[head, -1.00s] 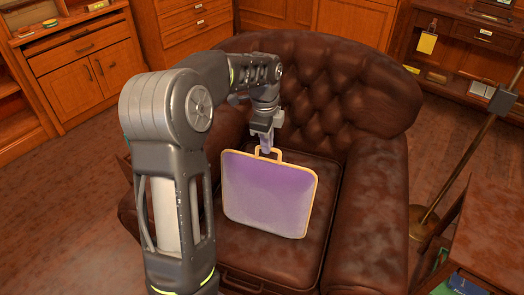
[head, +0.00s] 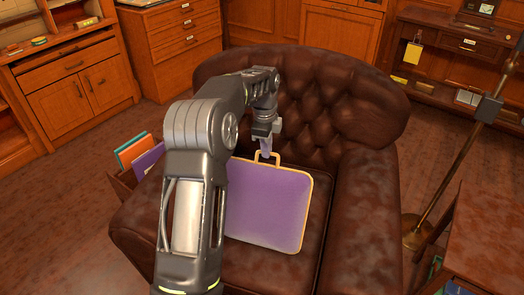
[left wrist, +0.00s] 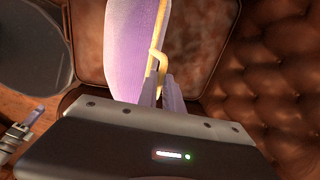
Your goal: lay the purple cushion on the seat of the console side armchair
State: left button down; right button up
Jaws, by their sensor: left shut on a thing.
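The purple cushion (head: 268,208) has tan piping and a tan loop handle (head: 268,156). My left gripper (head: 266,150) is shut on this handle, and the cushion hangs below it over the seat (head: 312,232) of the brown leather armchair. The left wrist view shows the cushion (left wrist: 125,50) nearly edge-on, beside the gripper fingers (left wrist: 160,90), with the handle between them. I cannot tell whether its lower edge touches the seat. My arm hides part of the chair's left side. What looks like my right gripper (left wrist: 36,116) shows small in the left wrist view; its opening is unclear.
The tufted backrest (head: 310,100) rises behind the cushion, and the right armrest (head: 362,215) stands beside the seat. A holder with folders (head: 140,155) is left of the chair. A brass lamp pole (head: 455,160) and a wooden table (head: 490,230) are at right.

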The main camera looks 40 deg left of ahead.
pick_arm(q)
jog(key=shift+w+a+f, duration=0.2)
jog(key=shift+w+f, duration=0.2)
jog(key=shift+w, duration=0.2)
jog(key=c, duration=1.4)
grip_release()
jog(key=shift+r, duration=0.1)
jog(key=shift+a, duration=0.1)
jog(key=shift+c, duration=0.4)
notch_tip(320, 180, up, 10)
jog(key=p, duration=0.8)
jog(key=shift+p, duration=0.4)
